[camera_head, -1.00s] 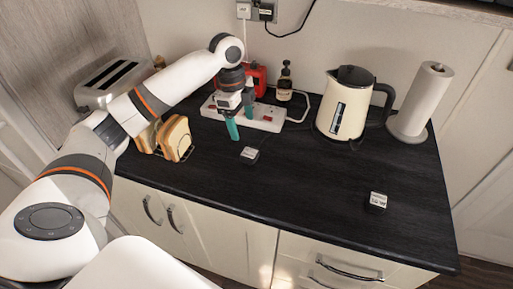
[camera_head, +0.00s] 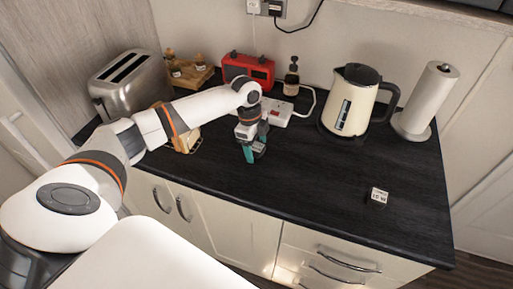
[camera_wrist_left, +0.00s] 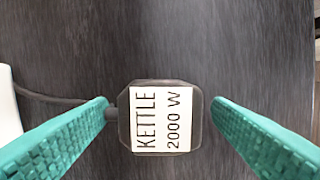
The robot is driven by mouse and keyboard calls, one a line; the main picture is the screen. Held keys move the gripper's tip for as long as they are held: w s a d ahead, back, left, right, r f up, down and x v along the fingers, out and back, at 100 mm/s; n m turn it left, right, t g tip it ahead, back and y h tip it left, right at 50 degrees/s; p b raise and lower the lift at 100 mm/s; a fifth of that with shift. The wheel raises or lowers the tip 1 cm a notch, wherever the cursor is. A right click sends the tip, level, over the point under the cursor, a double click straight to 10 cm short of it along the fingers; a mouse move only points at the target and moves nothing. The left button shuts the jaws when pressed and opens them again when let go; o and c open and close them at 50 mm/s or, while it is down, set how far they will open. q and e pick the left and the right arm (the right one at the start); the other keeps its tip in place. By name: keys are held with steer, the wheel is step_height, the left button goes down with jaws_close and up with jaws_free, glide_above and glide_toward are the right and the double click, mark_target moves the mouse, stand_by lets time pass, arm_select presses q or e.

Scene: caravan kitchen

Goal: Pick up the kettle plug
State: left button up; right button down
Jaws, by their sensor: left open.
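The kettle plug (camera_wrist_left: 160,118) is a dark block with a white label reading "KETTLE 2000 W". In the left wrist view it lies between the fingertips of my left gripper (camera_wrist_left: 159,104). The gripper is open, with a clear gap at the right finger and the left finger close to the plug's side. A dark cord runs left from the plug, partly behind the left finger. In the head view my left gripper (camera_head: 252,154) points down at the black worktop (camera_head: 300,185) and largely hides the plug. My right gripper is not in view.
A second labelled plug (camera_head: 378,196) lies at the right front. The kettle (camera_head: 349,103), paper towel roll (camera_head: 427,98), soap bottle (camera_head: 291,77), red radio (camera_head: 247,70), power strip (camera_head: 277,112) and toaster (camera_head: 132,83) stand behind or beside the arm. The middle right worktop is clear.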

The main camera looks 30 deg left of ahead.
arm_select(q)
steer(key=c, duration=1.1)
steer(key=shift+o, duration=0.2)
steer(key=shift+r, duration=0.15)
